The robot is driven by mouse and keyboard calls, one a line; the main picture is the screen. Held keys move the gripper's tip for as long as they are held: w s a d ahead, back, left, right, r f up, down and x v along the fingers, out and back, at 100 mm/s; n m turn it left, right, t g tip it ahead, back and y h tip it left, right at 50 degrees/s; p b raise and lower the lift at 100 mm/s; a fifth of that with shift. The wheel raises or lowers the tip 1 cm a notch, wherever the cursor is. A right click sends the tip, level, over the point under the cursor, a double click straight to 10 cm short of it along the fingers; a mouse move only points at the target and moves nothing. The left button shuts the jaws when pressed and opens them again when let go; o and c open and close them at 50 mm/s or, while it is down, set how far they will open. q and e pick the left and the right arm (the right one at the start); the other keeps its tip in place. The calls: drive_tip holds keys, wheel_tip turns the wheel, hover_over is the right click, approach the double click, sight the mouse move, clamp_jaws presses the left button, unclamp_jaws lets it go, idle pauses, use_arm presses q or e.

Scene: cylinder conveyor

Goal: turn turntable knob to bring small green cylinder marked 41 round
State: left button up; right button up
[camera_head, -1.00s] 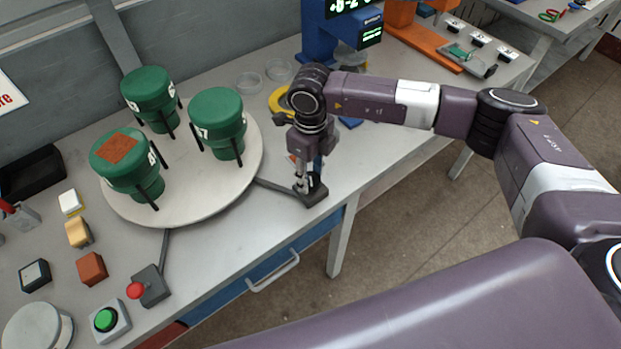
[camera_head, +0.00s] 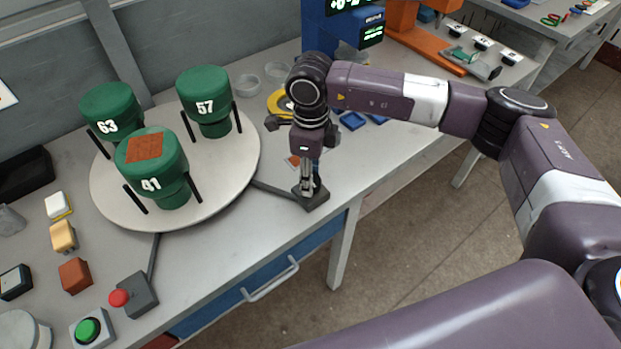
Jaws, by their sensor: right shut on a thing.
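The turntable (camera_head: 228,178) is a round pale disc on the bench and carries three green cylinders held between dark posts. The cylinder marked 41 (camera_head: 170,191), with a brown-orange patch on its top, is at the front of the disc. The cylinder marked 63 (camera_head: 105,102) is at the back left and the one marked 57 (camera_head: 206,103) at the back right. The knob unit (camera_head: 317,200) stands on a dark base to the right of the disc, linked by a bar. My right gripper (camera_head: 309,186) points down and is shut on the knob, which it largely hides. My left gripper is out of view.
A box with a red button (camera_head: 119,298) and one with a green button (camera_head: 88,331) stand at the front left. Small blocks, including a red-brown one (camera_head: 75,275), lie left of the disc. A blue stand (camera_head: 327,32) is behind my right arm.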

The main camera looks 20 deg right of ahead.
drive_tip(key=shift+f+n+b, duration=0.15)
drive_tip(key=shift+n+b, duration=0.25)
drive_tip(key=shift+s+n+b, duration=0.1)
drive_tip(key=shift+n+b, duration=0.2)
drive_tip(key=shift+b, duration=0.1)
idle(0.5)
drive_tip(key=o, duration=1.2)
drive_tip(key=shift+c, duration=0.2)
drive_tip(key=shift+r, duration=0.35)
wheel_tip(320, 180, up, 12)
drive_tip(key=shift+f, duration=0.25)
drive_tip(key=shift+d, duration=0.1)
